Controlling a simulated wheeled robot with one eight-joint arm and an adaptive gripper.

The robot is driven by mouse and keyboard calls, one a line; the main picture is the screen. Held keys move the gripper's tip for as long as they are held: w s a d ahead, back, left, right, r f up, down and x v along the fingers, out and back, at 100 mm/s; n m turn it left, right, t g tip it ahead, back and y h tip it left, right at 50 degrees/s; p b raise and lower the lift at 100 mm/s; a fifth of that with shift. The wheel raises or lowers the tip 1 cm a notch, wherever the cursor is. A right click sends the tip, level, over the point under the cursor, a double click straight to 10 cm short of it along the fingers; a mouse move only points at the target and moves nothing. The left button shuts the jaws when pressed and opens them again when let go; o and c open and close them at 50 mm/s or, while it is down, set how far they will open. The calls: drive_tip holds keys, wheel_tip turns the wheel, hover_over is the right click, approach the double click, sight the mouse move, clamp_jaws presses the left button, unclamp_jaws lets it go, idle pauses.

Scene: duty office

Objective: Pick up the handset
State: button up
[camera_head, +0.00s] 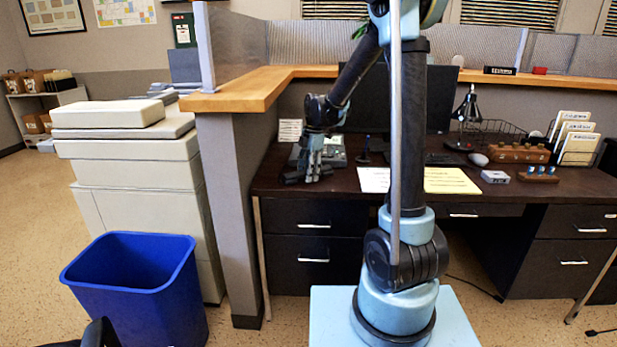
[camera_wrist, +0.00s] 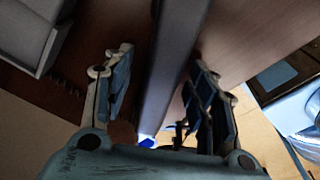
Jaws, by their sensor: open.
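A dark handset-like shape (camera_head: 294,178) lies near the left front corner of the desk, just left of my fingertips in the head view. The phone base (camera_head: 333,152) stands behind my gripper (camera_head: 313,172), which points down close to the desktop. In the wrist view my gripper (camera_wrist: 158,105) is open, with one finger on each side of a long dark grey bar (camera_wrist: 178,55). I cannot tell for sure whether this bar is the handset or the desk edge. No grip on anything shows.
The dark desk (camera_head: 345,190) carries a yellow sheet (camera_head: 452,181), a lamp (camera_head: 467,110) and a rack of papers (camera_head: 577,140). A partition (camera_head: 226,190) closes the desk's left side. A blue bin (camera_head: 140,285) stands on the floor at the left.

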clamp_jaws()
drive_tip(key=shift+r, duration=0.1)
